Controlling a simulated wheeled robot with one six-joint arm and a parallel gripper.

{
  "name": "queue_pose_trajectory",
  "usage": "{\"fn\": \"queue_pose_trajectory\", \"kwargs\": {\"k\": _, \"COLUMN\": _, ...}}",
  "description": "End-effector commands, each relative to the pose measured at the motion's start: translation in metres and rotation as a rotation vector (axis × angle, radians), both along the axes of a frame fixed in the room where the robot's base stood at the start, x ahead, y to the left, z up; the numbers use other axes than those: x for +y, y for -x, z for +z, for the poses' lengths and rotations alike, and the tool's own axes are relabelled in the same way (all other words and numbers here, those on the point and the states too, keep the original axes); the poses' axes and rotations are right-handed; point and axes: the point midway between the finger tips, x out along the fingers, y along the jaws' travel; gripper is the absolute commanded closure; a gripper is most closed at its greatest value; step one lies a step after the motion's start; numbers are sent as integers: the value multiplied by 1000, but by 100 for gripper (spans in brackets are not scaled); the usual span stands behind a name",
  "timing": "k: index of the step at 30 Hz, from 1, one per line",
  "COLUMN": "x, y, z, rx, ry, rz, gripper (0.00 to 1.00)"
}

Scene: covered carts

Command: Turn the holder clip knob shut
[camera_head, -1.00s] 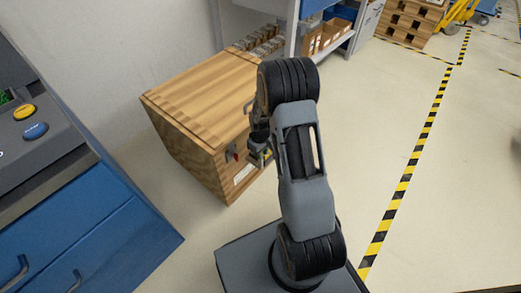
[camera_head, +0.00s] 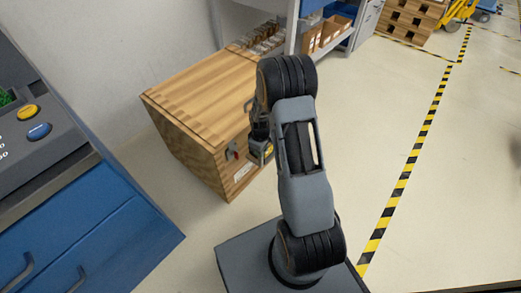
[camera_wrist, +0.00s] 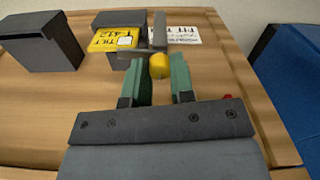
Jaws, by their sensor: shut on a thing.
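A yellow knob (camera_wrist: 159,66), apparently the holder clip knob, sits between the green fingertips of my gripper (camera_wrist: 161,74) in the wrist view. My gripper is shut on it. A grey upright plate (camera_wrist: 159,28) and a thin bar stand just beyond the knob. Behind them is a dark holder (camera_wrist: 118,19) with a yellow-labelled block (camera_wrist: 112,38) at it.
A dark open box (camera_wrist: 42,45) is fixed left of the holder. A white printed label (camera_wrist: 184,35) lies right of it, and a small red part (camera_wrist: 228,97) is beside my gripper. A blue cabinet (camera_head: 95,245) stands at left; the floor at right is clear.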

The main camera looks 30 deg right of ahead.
Motion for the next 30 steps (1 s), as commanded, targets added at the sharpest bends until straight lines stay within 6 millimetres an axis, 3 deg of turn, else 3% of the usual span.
{"fn": "queue_pose_trajectory", "kwargs": {"k": 1, "x": 0, "y": -1, "z": 1, "rx": -3, "ry": 1, "rz": 0, "gripper": 100}}
{"fn": "queue_pose_trajectory", "kwargs": {"k": 2, "x": 0, "y": -1, "z": 1, "rx": -3, "ry": 1, "rz": 0, "gripper": 77}}
{"fn": "queue_pose_trajectory", "kwargs": {"k": 10, "x": 0, "y": 0, "z": 0, "rx": -1, "ry": 0, "rz": -1, "gripper": 52}}
{"fn": "queue_pose_trajectory", "kwargs": {"k": 20, "x": 0, "y": 0, "z": 8, "rx": -1, "ry": 0, "rz": -2, "gripper": 52}}
{"fn": "queue_pose_trajectory", "kwargs": {"k": 30, "x": 0, "y": -1, "z": 73, "rx": -3, "ry": 1, "rz": -1, "gripper": 52}}
